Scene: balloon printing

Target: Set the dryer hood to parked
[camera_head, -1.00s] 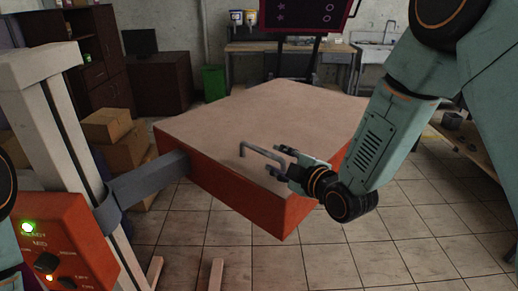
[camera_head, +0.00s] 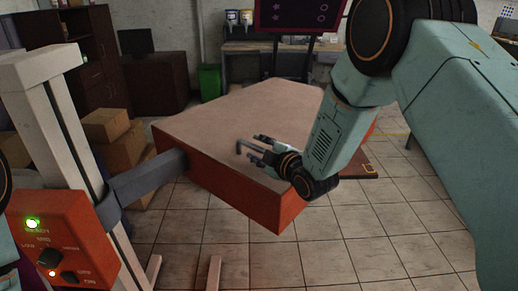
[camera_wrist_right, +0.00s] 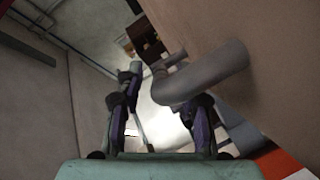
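The dryer hood appears to be the large orange box with a beige top (camera_head: 225,115), held on a grey arm (camera_head: 148,178) from a pale upright post (camera_head: 58,125). A grey bent handle (camera_head: 239,147) stands on its top near the front edge. My right gripper (camera_head: 258,145) is at this handle, which it partly hides. In the right wrist view its two fingers (camera_wrist_right: 163,100) are spread apart. The handle (camera_wrist_right: 210,75) passes in front of the right finger there; I cannot tell whether they touch. My left gripper is out of view.
An orange control box (camera_head: 65,240) with a lit green lamp and dark knobs is at the lower left. Cardboard boxes (camera_head: 108,125) stand behind the post. A screen (camera_head: 298,14) is at the back.

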